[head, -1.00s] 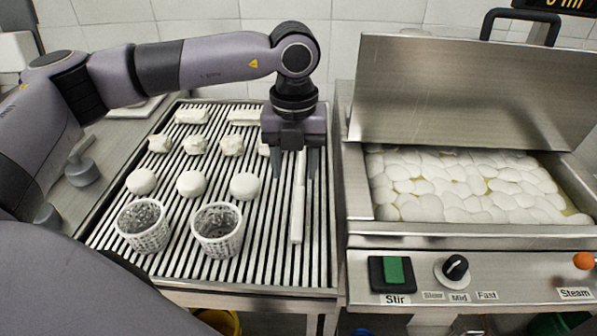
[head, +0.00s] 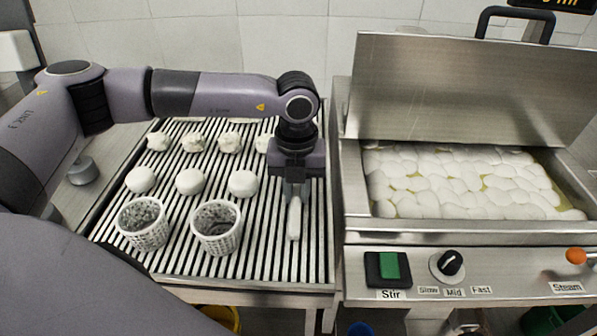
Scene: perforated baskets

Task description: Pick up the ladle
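A long, narrow white piece, which I take for the ladle (head: 294,222), lies lengthwise on the right part of the slatted rack. Its lower end shows below my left gripper; its upper part is hidden behind the gripper. My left gripper (head: 296,199) points down over it in the head view. Its fingers are close together on the two sides of the white piece and look shut on it. The piece still appears to rest on the slats. My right gripper is not in view.
Two white perforated baskets (head: 143,226) (head: 217,229) stand on the rack (head: 262,262) to the left. Several pale lumps (head: 190,182) lie behind them. A steel cooker (head: 350,190) with a raised lid (head: 470,90) and white pieces inside stands on the right.

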